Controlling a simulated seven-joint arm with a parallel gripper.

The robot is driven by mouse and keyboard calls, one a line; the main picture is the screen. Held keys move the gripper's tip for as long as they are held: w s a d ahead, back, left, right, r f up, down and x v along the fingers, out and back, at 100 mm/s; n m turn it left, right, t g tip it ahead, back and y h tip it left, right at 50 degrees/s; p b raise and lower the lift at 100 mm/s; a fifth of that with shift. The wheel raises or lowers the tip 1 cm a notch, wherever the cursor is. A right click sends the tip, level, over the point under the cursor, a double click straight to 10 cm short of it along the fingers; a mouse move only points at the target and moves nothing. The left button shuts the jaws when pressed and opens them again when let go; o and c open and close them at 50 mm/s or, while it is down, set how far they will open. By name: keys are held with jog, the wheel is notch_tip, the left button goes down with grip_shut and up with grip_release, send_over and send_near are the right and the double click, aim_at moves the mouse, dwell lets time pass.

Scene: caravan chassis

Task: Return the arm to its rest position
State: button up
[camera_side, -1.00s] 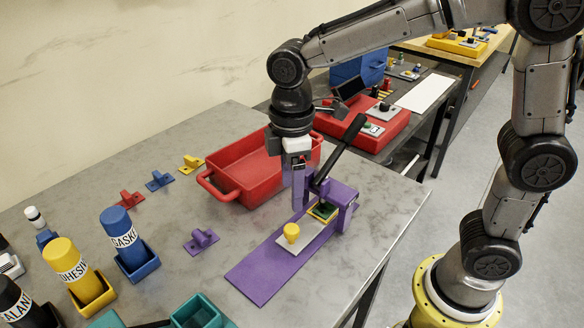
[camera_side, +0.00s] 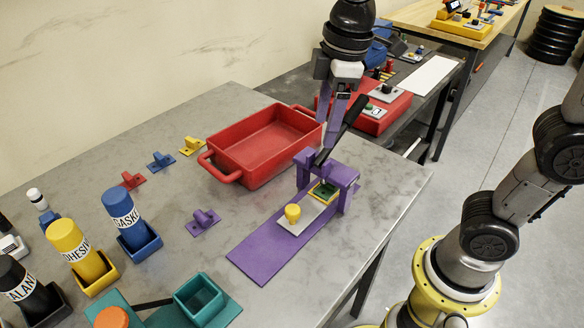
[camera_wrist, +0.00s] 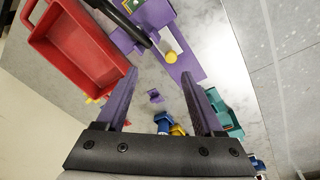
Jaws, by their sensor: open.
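My gripper (camera_side: 338,112) hangs in the air in the side view, above and behind the purple press fixture (camera_side: 342,180) with its black lever. Its two purple fingers are spread and empty, as the wrist view also shows (camera_wrist: 160,92). The lever stands tilted up, and its top overlaps my fingertips in the side view; I cannot tell if they touch, but the wrist view suggests a gap. A grey plate with a yellow knob (camera_side: 292,213) lies on the fixture's purple base (camera_side: 262,250). A green piece sits under the press frame.
A red tray (camera_side: 208,172) stands empty behind the press. Small red, blue, yellow and purple handled pieces lie to its left. Labelled bottles in holders, including a blue one (camera_side: 122,210), stand at front left, with a teal box (camera_side: 200,296) nearby. Open floor lies right of the table.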

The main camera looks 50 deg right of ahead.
jog(key=s+d+f+m+t, duration=0.2)
jog(key=s+d+m, duration=0.1)
jog(key=s+m, duration=0.2)
jog(key=s+d+f+m+t, duration=0.2)
jog(key=s+d+m, duration=0.2)
jog(key=s, duration=0.4)
jog(key=shift+f+m, duration=0.15)
jog(key=shift+m, duration=0.25)
